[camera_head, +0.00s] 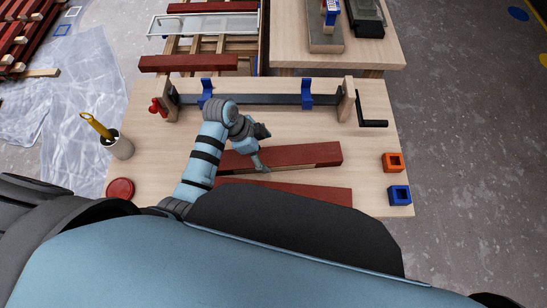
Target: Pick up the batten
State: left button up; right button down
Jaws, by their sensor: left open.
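A dark red painted batten (305,155) lies across the middle of the wooden workbench (365,180). A second red batten (310,193) lies nearer to me, partly hidden by my own body. My left gripper (263,150) is open, with its fingers over the left-middle part of the farther batten. One finger reaches down at the batten's near edge; I cannot tell whether it touches. My left arm hides part of the batten's left end. My right gripper is not in view.
A clamp bar with blue jaws (307,92) runs along the bench's back. An orange block (393,162) and blue block (399,195) sit at right. A brush pot (119,147) and red disc (120,188) are at left. Another red batten (188,63) lies on a rack behind.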

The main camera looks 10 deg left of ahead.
aim_at(273, 156)
pick_arm(q)
jog(key=b+x, duration=0.1)
jog(key=x, duration=0.2)
jog(key=w+x, duration=0.1)
jog(key=x, duration=0.3)
jog(key=shift+w+a+f+b, duration=0.1)
jog(key=shift+w+f+b, duration=0.05)
jog(key=shift+f+b, duration=0.2)
jog(key=shift+r, duration=0.15)
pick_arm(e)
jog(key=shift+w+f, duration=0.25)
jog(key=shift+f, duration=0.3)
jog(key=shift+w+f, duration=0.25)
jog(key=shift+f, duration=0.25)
pick_arm(q)
jog(key=shift+c, duration=0.4)
jog(key=c, duration=1.6)
jog(key=shift+c, duration=1)
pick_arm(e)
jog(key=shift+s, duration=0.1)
pick_arm(q)
jog(key=shift+r, duration=0.15)
